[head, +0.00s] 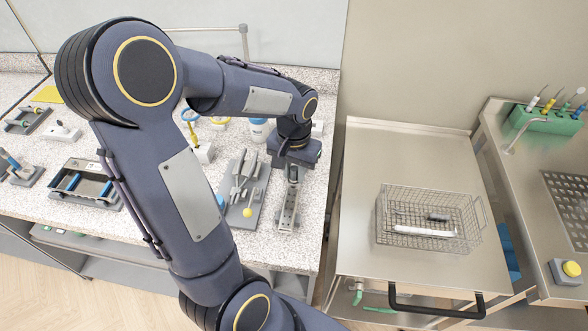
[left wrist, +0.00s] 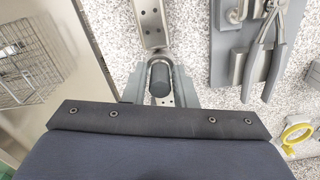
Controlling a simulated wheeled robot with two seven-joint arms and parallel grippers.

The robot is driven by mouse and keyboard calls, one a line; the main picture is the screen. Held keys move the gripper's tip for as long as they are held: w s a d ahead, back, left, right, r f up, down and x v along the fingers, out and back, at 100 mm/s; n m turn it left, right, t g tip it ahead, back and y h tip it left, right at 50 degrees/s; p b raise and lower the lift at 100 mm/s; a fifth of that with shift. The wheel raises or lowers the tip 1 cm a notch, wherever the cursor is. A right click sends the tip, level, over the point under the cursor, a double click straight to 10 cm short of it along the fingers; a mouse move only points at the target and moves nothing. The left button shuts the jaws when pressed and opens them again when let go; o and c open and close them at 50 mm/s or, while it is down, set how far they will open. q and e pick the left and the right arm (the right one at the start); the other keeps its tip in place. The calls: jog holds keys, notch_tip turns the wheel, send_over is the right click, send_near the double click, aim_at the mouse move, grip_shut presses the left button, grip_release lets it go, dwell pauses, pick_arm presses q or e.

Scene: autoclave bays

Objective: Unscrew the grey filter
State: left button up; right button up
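The grey filter (left wrist: 160,80) shows in the left wrist view as a short dark grey cylinder with a lighter rim, seen end-on. It stands in line with a long metal bracket (left wrist: 150,22), which also shows on the counter in the head view (head: 289,208). My left gripper (left wrist: 160,88) has one finger on each side of the filter, and the fingers look to be against it. In the head view my left gripper (head: 293,168) is over the back end of the bracket, and its arm hides the filter there. My right gripper is in neither view.
A grey tool board (head: 243,195) with pliers stands left of the bracket. A wire basket (head: 425,240) sits on the steel trolley top (head: 365,160) to the right. A grey tray (head: 85,178) and small fixtures are on the counter's left side.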

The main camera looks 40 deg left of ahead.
pick_arm(q)
grip_shut()
jog(key=n, duration=0.3)
jog(key=shift+n, duration=1.9)
jog(key=shift+n, duration=1.8)
jog(key=shift+n, duration=1.7)
